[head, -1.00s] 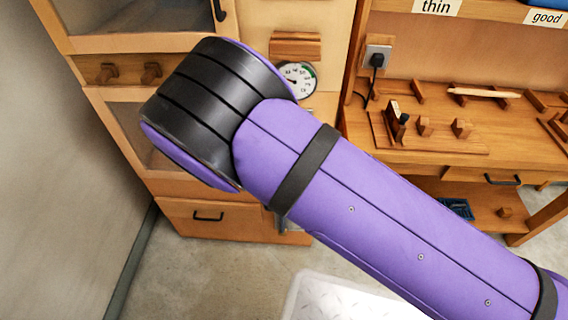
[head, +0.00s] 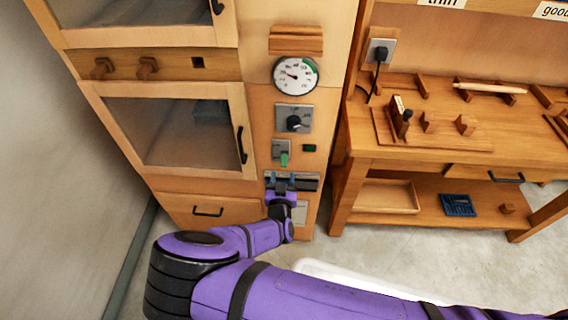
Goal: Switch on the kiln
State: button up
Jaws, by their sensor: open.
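The kiln (head: 262,105) is a tall wooden cabinet with glass doors and a control column on its right side. The column carries a round dial gauge (head: 296,76), a dark knob (head: 294,123) on a grey plate, a small switch with a green lever (head: 284,159) and a small dark green lamp or button (head: 309,148). My gripper (head: 284,181) is just below the green lever, in front of a grey slotted panel (head: 306,184). Its fingers are spread and appear empty. Whether they touch the panel cannot be told.
A wooden workbench (head: 350,185) stands to the right, with a blue tray (head: 458,205) on its lower shelf. A wall socket (head: 379,52) with a black plug is above it. A grey wall is close on the left. A white edge (head: 370,282) shows on the floor.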

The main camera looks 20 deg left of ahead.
aim_at(284, 162)
jog(key=shift+x, duration=3.05)
grip_shut()
